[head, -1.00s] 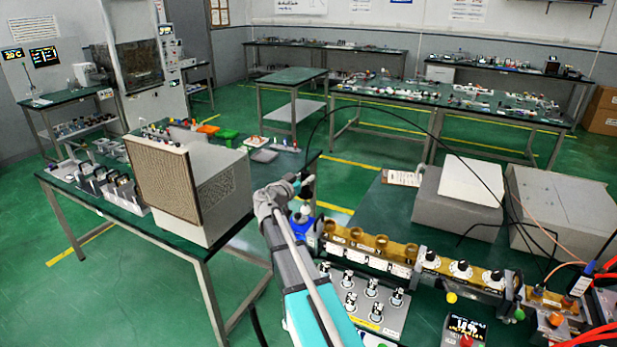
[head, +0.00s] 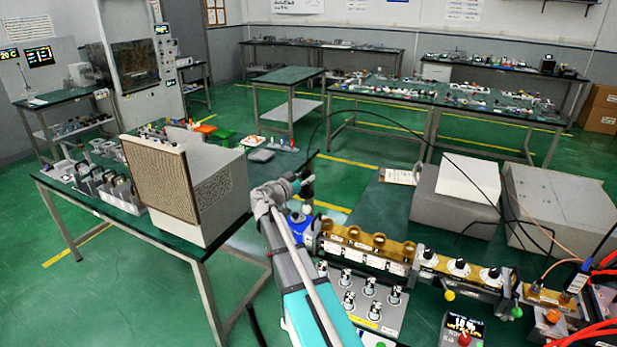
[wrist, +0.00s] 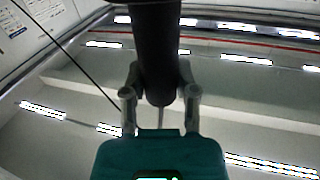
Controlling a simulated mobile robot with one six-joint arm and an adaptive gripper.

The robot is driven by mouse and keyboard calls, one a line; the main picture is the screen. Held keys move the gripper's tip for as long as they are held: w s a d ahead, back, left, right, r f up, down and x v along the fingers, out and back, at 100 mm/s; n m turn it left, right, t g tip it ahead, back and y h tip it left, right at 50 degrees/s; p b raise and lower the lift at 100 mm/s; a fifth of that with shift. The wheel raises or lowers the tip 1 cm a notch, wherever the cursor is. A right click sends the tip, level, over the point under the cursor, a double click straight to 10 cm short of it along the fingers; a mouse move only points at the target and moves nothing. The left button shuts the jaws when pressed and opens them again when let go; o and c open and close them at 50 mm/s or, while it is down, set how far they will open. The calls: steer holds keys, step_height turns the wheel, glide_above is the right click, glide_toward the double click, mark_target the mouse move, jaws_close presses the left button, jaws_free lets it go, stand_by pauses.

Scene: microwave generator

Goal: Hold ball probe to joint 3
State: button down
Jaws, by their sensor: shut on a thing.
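In the wrist view, my gripper (wrist: 160,80) is shut on a thick black cylinder, the handle of the ball probe (wrist: 158,40). The handle runs up out of the picture between the two fingers. In the head view, my gripper (head: 296,184) is at the left end of the brass waveguide line (head: 365,243), with the dark probe (head: 307,180) upright in it. A thin black cable arcs from the probe to the right. The joints lie along the brass line; I cannot tell which is joint 3.
A meter with a lit display (head: 463,328) stands at the front right. A large box with a mesh front (head: 160,190) stands on the left table.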

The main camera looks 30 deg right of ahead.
mark_target(306, 205)
steer(key=shift+f+b, duration=4.3)
steer(key=shift+f, duration=0.15)
steer(key=shift+r, duration=0.1)
step_height(306, 205, up, 9)
steer(key=p, duration=0.9)
steer(key=shift+s, duration=0.15)
